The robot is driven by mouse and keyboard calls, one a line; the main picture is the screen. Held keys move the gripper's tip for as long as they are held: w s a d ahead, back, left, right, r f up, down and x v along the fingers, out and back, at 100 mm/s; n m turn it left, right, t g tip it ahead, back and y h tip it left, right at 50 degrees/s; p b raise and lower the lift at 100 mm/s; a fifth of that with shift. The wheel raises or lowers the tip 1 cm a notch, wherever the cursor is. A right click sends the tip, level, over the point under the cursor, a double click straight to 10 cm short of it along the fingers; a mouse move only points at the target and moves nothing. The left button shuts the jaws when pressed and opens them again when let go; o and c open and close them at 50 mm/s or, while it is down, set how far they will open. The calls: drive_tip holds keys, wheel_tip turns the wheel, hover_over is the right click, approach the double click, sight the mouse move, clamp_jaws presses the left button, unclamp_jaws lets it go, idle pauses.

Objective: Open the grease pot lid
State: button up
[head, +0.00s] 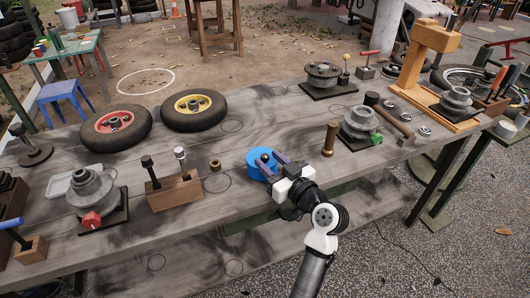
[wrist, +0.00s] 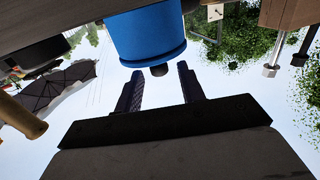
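The blue grease pot (head: 255,172) stands on the grey wooden bench, near the front edge at the middle. Its blue lid (wrist: 150,55) is on it, with a small dark knob (wrist: 159,70) at the centre. My gripper (head: 267,157) is at the pot, its two dark fingers spread apart on either side of the knob. In the wrist view my gripper (wrist: 160,70) has a clear gap between each finger and the knob. The fingers hide part of the pot in the head view.
A brass nut (head: 215,165) and a wooden block with bolts (head: 173,191) are to the left. Two wheels (head: 116,127) (head: 194,110) lie behind. Bare bench surrounds the pot.

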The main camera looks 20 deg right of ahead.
drive_tip(key=shift+x, duration=1.45)
drive_tip(key=shift+c, duration=0.2)
clamp_jaws()
